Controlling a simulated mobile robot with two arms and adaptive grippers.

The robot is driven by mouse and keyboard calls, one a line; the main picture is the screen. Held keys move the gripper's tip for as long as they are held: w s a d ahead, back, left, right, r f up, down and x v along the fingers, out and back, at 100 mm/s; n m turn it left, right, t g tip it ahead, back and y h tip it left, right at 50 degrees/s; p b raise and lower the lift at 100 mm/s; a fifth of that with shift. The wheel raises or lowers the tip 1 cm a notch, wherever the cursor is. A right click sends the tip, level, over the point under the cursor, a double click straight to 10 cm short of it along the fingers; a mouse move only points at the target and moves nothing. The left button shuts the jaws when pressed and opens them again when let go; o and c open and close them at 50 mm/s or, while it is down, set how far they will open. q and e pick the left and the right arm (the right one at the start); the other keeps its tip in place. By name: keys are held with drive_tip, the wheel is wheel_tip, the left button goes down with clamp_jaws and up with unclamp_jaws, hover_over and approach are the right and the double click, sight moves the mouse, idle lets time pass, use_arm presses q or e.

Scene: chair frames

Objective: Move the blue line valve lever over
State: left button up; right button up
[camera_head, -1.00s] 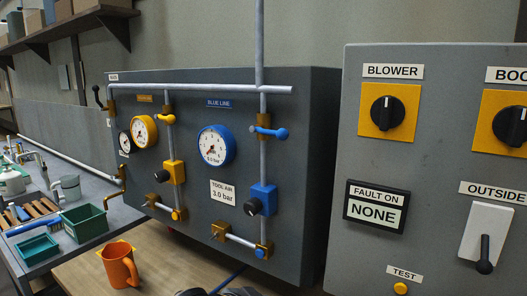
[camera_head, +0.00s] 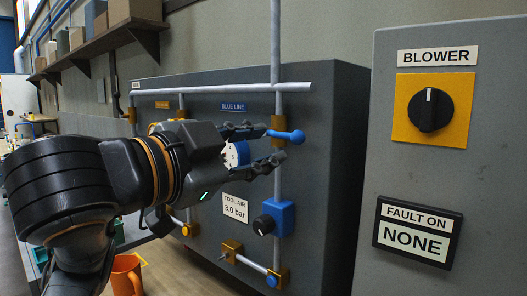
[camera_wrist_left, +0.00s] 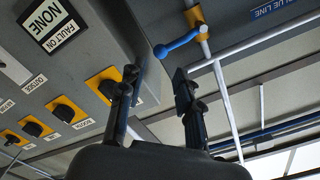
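The blue valve lever (camera_head: 290,136) sits on the vertical pipe under the BLUE LINE label (camera_head: 233,106) and points to the right, about level. My left gripper (camera_head: 265,146) is open and empty, its fingertips close to the lever, one about level with it and one lower. I cannot tell whether they touch it. In the left wrist view the lever (camera_wrist_left: 178,44) lies beyond and between the open left fingers (camera_wrist_left: 159,75), apparently clear of them. My arm hides most of the blue gauge (camera_head: 237,154). My right gripper is not in view.
A blue regulator (camera_head: 282,216) with a black knob is below the lever. A horizontal pipe (camera_head: 220,89) runs above. The grey BLOWER cabinet (camera_head: 385,155) stands close on the right.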

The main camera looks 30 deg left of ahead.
sight(293, 139)
use_arm(q)
drive_tip(key=w, duration=0.5)
drive_tip(key=w+d+b, duration=0.1)
drive_tip(key=w, duration=0.1)
drive_tip(key=shift+w, duration=0.35)
drive_tip(key=shift+c, duration=2.4)
drive_tip(key=shift+r+p, duration=1.05)
drive_tip(key=shift+r, duration=0.1)
drive_tip(key=shift+c, duration=0.7)
drive_tip(key=shift+a+r, duration=0.1)
drive_tip(key=shift+r, duration=0.05)
